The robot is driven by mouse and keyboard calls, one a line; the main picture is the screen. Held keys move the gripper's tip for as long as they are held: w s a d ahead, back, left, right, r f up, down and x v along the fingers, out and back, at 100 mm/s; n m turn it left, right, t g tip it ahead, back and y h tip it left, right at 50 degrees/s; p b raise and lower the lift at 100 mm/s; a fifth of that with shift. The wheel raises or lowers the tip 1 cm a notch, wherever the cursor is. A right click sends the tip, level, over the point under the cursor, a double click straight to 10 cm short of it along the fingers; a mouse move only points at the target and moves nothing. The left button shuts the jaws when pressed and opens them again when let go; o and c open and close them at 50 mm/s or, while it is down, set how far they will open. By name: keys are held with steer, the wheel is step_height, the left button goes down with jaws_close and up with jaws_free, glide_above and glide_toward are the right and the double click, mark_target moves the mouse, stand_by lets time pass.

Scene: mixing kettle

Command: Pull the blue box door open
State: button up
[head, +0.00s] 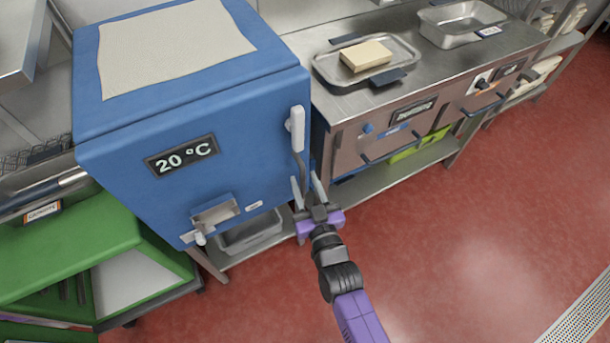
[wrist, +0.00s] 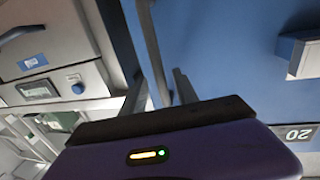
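The blue box (head: 215,140) stands at the left in the head view, with a "20 °C" display on its front. Its door looks shut. A handle (head: 301,160) runs down the door's right edge, with a pale mount (head: 296,128) at its top. In the wrist view the handle (wrist: 154,50) is a thin grey bar. My gripper (head: 308,186) is at the bar's lower end. Its two fingers (wrist: 160,92) are open, one on each side of the bar, with gaps visible. Whether the bar is fully between the fingertips in depth is hard to tell.
A steel counter (head: 440,75) adjoins the box on the right, with a tray (head: 325,72) holding a pale block (head: 366,56). A green cabinet (head: 70,245) stands at the lower left. The red floor (head: 480,230) is clear in front and to the right.

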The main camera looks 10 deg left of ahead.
steer(key=shift+x, duration=1.05)
steer(key=shift+a, duration=0.1)
jaws_close()
stand_by(0.6)
